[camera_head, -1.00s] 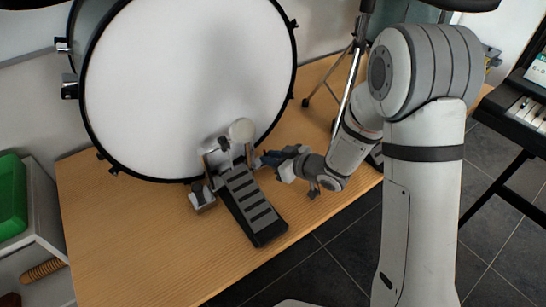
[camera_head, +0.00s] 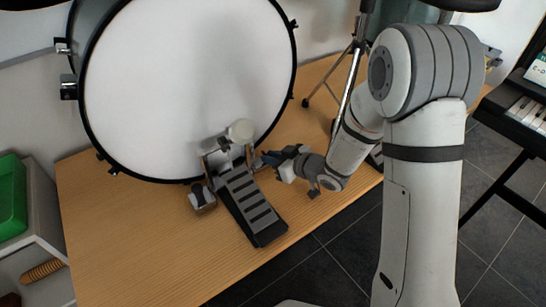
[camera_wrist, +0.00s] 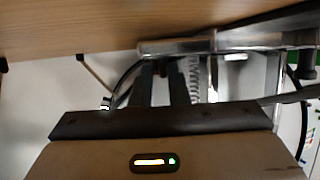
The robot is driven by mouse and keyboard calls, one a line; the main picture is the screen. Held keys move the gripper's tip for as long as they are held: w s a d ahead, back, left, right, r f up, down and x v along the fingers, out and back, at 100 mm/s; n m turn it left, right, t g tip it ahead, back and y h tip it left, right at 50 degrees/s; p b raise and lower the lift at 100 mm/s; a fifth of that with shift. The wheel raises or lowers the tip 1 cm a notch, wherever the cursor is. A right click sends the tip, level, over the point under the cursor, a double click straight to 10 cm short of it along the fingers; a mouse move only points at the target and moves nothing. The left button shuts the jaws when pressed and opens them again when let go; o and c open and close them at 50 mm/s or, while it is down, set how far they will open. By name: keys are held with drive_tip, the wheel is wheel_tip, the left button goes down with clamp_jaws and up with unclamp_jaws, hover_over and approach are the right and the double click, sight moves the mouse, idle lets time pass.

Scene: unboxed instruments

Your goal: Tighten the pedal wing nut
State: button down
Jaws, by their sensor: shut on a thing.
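The bass drum pedal (camera_head: 252,206) has a dark ribbed footboard and stands on the wooden platform in front of the drum. Its round pale beater (camera_head: 240,130) is up near the white drumhead. My gripper (camera_head: 262,160) reaches in from the right, low beside the pedal's upright frame. Its two dark fingers also show in the wrist view (camera_wrist: 165,82), close together near the pedal's metal parts. The jaws are shut on a small part at the pedal's side, taken as the wing nut. The fingers hide it, so its shape and angle cannot be seen.
The bass drum (camera_head: 195,85) stands right behind the pedal. A chrome stand (camera_head: 345,95) rises behind my arm. The wooden platform (camera_head: 150,245) is clear at the front left. A keyboard (camera_head: 530,110) is at the far right and a green bin (camera_head: 12,195) at the left.

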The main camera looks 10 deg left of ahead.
drive_tip(key=shift+s+a+f, duration=0.1)
drive_tip(key=shift+s, duration=0.05)
drive_tip(key=c, duration=1.3)
unclamp_jaws()
drive_tip(key=shift+c, duration=0.2)
drive_tip(key=p+v, duration=0.1)
drive_tip(key=v, duration=0.6)
drive_tip(key=shift+s+d+r, duration=0.1)
drive_tip(key=shift+d+r, duration=0.15)
drive_tip(key=shift+d, duration=0.15)
